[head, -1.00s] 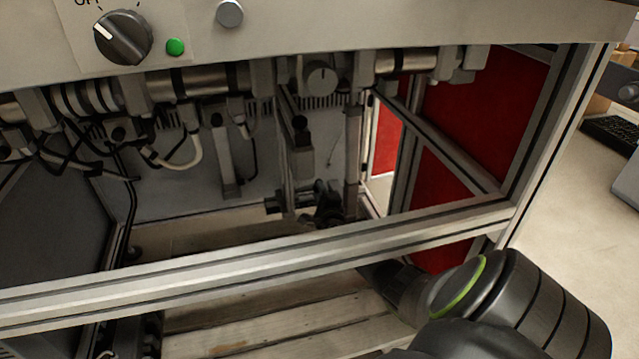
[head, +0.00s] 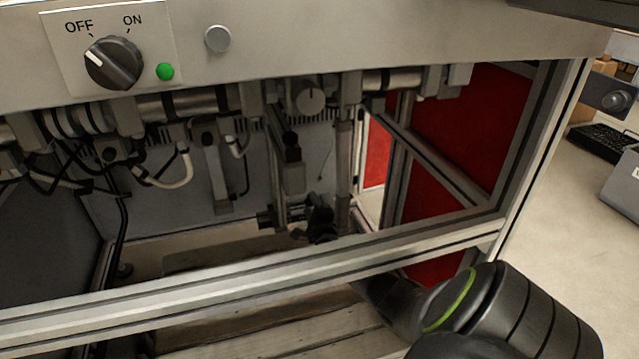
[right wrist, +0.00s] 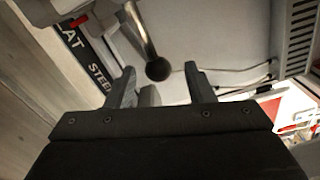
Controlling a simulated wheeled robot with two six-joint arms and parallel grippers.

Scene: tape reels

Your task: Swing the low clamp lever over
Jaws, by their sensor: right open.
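The clamp lever (right wrist: 141,32) is a metal rod with a dark ball knob at its end. In the right wrist view it comes down from the top, and its knob shows between the fingertips of my right gripper (right wrist: 158,70). The gripper is open, with one finger on each side of the knob in the picture; I see no contact, and the depth gap is unclear. In the head view my right arm reaches under the front beam, and the dark gripper (head: 318,218) is small and partly hidden inside the frame. My left gripper is not in view.
The front beam (head: 250,283) crosses in front of the opening. Pipes and cables hang under the top panel, which carries an OFF/ON knob (head: 113,63) and a green button (head: 165,71). Wooden boards (head: 270,335) lie below; red panels (head: 468,125) stand at right.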

